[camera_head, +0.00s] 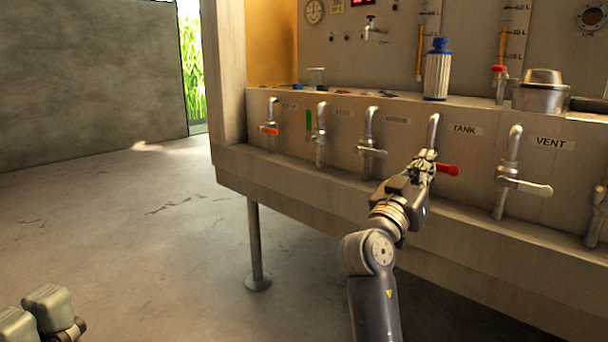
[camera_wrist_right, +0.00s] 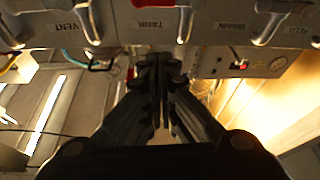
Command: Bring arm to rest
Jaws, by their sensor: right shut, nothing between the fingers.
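My right gripper (camera_head: 424,164) is shut and empty in the head view. It is in front of the pipe below the TANK label (camera_head: 467,130), close to the valve with the red handle (camera_head: 447,170). I cannot tell whether it touches the valve. In the right wrist view my right gripper (camera_wrist_right: 160,68) has its fingers together, with the TANK label (camera_wrist_right: 154,24) and several valves beyond them. My left gripper cannot be made out; only grey parts of my own body show at the lower left of the head view.
The bench (camera_head: 300,185) carries a row of valves, among them an orange-handled one (camera_head: 269,130), a green-handled one (camera_head: 309,120) and the VENT one (camera_head: 525,186). A blue-capped bottle (camera_head: 437,72) and a metal pot (camera_head: 541,92) stand on its ledge. The floor at left is clear.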

